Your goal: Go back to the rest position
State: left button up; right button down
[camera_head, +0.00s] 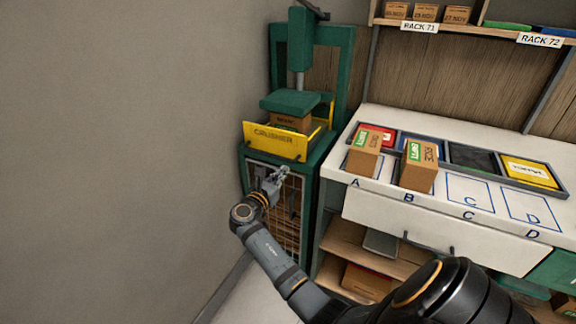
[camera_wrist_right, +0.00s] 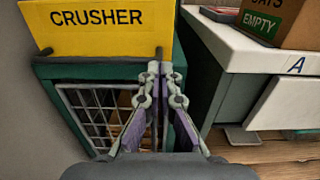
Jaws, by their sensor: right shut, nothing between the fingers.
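My right gripper (camera_head: 280,174) is shut and empty. In the head view it is in front of the green crusher (camera_head: 299,35), just below its yellow front panel (camera_head: 270,141). In the right wrist view the closed fingertips (camera_wrist_right: 160,70) are in front of the crusher's green frame, below and right of the yellow CRUSHER sign (camera_wrist_right: 95,28). A cardboard box (camera_head: 290,122) sits in the crusher under its green press plate (camera_head: 291,102). My left gripper is not in view.
A white counter (camera_head: 438,214) stands right of the crusher. Two cardboard boxes (camera_head: 365,152) (camera_head: 419,165) stand at places A and B; C and D are bare. Above are rack shelves (camera_head: 470,33) with boxes. A plain wall (camera_head: 110,150) is on the left.

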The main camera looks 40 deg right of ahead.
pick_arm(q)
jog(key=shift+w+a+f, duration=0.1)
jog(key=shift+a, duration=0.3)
pick_arm(e)
jog(key=v, duration=0.3)
jog(key=shift+r, duration=0.2)
